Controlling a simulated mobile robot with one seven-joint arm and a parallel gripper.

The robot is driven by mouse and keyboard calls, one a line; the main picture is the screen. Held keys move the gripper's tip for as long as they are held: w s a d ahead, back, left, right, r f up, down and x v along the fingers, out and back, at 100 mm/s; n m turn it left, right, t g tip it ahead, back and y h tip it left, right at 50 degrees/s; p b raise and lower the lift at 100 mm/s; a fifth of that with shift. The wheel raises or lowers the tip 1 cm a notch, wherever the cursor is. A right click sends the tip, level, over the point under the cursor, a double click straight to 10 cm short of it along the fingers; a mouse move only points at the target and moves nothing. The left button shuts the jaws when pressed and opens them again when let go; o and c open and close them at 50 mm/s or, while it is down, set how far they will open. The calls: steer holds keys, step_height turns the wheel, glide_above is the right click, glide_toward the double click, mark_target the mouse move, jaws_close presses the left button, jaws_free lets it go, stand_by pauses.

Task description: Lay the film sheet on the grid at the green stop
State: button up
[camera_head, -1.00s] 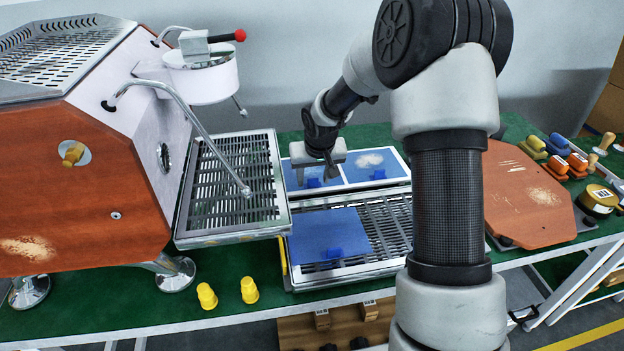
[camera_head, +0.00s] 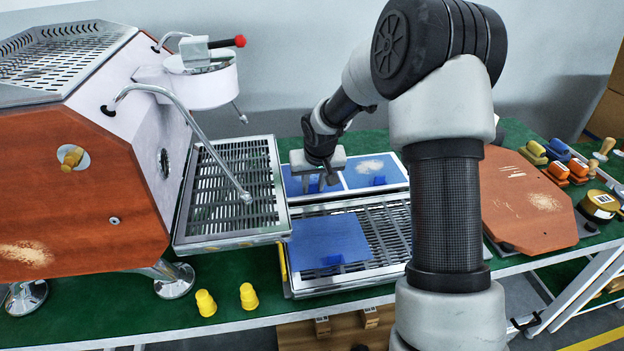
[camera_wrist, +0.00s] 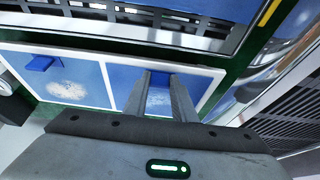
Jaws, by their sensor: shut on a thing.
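A white-rimmed tray (camera_head: 347,170) at the back holds two blue panels side by side. My gripper (camera_head: 320,186) is low over the left panel (camera_head: 294,184), with its fingers closed around a blue tab. In the wrist view my gripper (camera_wrist: 158,88) shows the blue tab between its fingers. The right panel (camera_head: 388,165) has a pale patch and its own tab; it also shows in the wrist view (camera_wrist: 67,88). Another blue sheet (camera_head: 328,241) lies flat on the left part of the slatted metal grid (camera_head: 385,235). I cannot make out a green stop.
The espresso machine's drip tray (camera_head: 232,195) stands close to the left of the grid. Two yellow cups (camera_head: 205,302) stand at the front left. A brown board (camera_head: 525,200) lies to the right, with several coloured handled tools beyond it. The grid's right part is bare.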

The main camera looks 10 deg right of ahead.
steer(key=shift+r+p, duration=0.35)
steer(key=shift+r, duration=0.35)
steer(key=shift+r, duration=0.15)
steer(key=shift+r+p, duration=1.45)
steer(key=shift+r, duration=0.45)
steer(key=shift+w+r+p, duration=0.1)
steer(key=shift+r+p, duration=0.5)
steer(key=shift+r, duration=0.45)
jaws_close()
